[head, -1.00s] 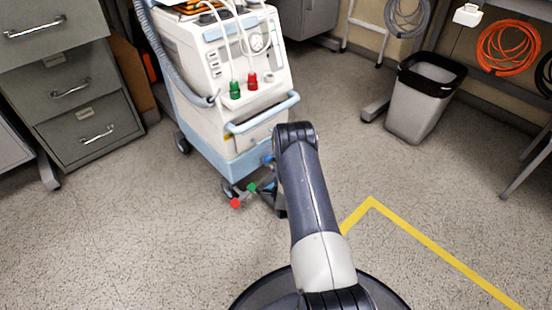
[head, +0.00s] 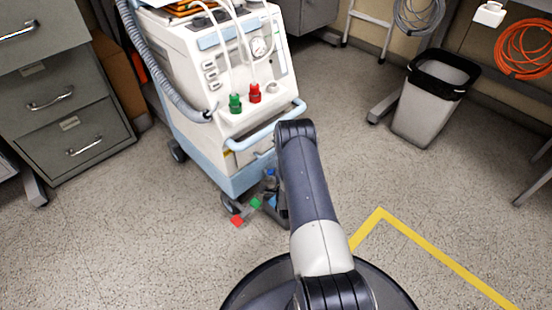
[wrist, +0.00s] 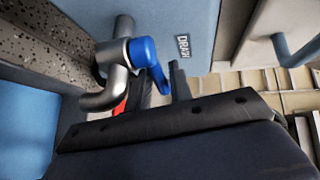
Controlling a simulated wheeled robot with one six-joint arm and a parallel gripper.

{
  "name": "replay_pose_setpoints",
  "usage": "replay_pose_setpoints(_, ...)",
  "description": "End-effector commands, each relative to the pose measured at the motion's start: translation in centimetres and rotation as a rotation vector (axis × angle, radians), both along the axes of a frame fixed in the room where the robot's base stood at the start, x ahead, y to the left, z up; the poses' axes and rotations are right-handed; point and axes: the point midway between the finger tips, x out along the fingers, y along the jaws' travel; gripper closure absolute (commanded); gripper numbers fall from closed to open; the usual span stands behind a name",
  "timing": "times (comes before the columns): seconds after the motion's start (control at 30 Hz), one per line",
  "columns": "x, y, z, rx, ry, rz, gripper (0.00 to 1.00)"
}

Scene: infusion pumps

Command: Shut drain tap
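The drain tap (wrist: 112,75) is a bent metal pipe with a blue lever (wrist: 145,60), on the machine's blue lower panel beside a "DRAIN" label (wrist: 183,48). The lever slants down to the right in the wrist view. My gripper (wrist: 162,85) has two dark fingers, apart, close to the lever's free end; the lever appears to reach between them. I cannot tell whether they touch it. In the head view, blue of the tap (head: 269,174) shows low on the machine, partly hidden by my arm.
The white and blue machine (head: 232,80) stands on castors, with a front handle bar (head: 265,126). A red piece (head: 237,221) and a green piece (head: 255,203) show near the floor by my gripper. Cabinets (head: 65,110) stand left, a bin (head: 430,105) right. Floor around the yellow line is open.

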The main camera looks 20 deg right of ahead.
Motion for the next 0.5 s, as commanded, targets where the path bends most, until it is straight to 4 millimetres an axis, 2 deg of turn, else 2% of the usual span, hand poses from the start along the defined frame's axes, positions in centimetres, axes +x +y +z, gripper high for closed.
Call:
replay_pose_setpoints(0.33,-0.25,-0.01,-0.13,0.000,0.000,0.000,0.79)
replay_pose_setpoints(0.5,-0.24,0.00,-0.14,0.000,0.000,0.000,0.92)
